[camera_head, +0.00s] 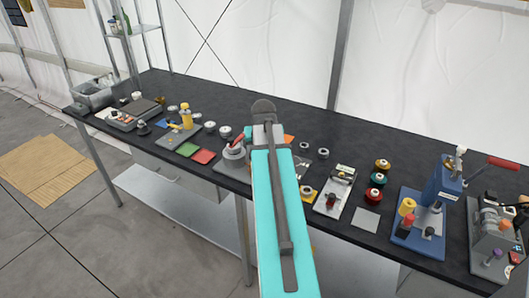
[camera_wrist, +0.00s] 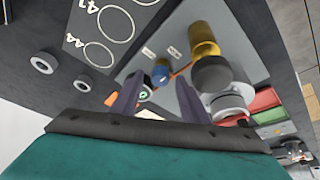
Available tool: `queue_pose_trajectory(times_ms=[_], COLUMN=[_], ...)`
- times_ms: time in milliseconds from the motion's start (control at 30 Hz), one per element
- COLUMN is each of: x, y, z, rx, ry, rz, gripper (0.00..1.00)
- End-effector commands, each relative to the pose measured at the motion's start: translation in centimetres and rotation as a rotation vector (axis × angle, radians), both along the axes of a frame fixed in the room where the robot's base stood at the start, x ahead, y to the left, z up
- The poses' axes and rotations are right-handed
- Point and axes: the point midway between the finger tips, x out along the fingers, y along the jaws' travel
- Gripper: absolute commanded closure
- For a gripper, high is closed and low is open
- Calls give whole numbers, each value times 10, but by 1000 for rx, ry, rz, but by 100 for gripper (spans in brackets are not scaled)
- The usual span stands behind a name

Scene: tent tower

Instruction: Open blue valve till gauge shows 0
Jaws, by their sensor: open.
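My gripper (camera_wrist: 160,80) is open in the wrist view, its two dark fingers spread apart. No gauge reading is legible. In the head view my arm hides the blue knob.
A long black table (camera_head: 310,133) carries several boards and loose parts. A blue press with a red handle (camera_head: 442,185) stands at right. Red (camera_head: 204,157) and green (camera_head: 187,149) squares lie left of my arm. A dark plate with numbered circles (camera_wrist: 108,25) is near my gripper.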

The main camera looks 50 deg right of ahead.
Motion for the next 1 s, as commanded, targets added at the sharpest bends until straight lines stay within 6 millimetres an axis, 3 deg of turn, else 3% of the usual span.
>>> queue_pose_trajectory(times_ms=[367, 1000], x=[-5, -22], y=[6, 25], z=[18, 78], rx=[-1, -2], ry=[-1, -1], rz=[0, 1], gripper=[59, 59])
